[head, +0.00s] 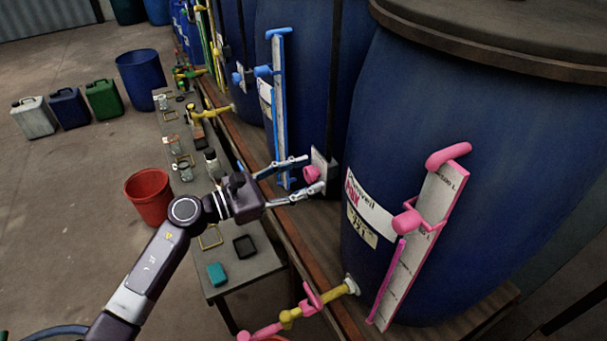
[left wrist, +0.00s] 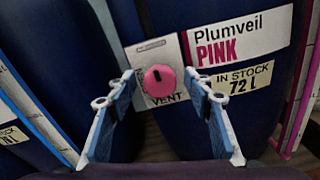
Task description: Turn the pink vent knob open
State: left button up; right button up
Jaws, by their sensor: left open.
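The pink vent knob (head: 311,174) sits on a small pale plate (head: 322,160) beside the big blue Plumveil Pink vat (head: 420,120). In the left wrist view the round knob (left wrist: 160,82) faces me, with a short, roughly upright dark mark on it and the word VENT below. My left gripper (head: 312,173) is open, its fingertips on either side of the knob. In the left wrist view the fingers (left wrist: 159,74) also flank the knob, with gaps showing. I cannot tell how deep the tips reach. My right gripper is not in view.
A pink-framed level gauge (head: 420,240) stands on the vat's front, with a pink and yellow tap (head: 320,299) low down. A blue gauge (head: 279,110) stands behind my gripper. A narrow table (head: 245,268) with small items and a red bucket (head: 149,197) are left.

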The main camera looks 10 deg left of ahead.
pick_arm(q)
jog(key=c, duration=1.2)
jog(key=shift+o, duration=0.2)
jog(key=n, duration=0.3)
jog(key=shift+n, duration=1.9)
jog(key=o, duration=1.2)
jog(key=shift+c, duration=0.2)
jog(key=shift+a, duration=0.1)
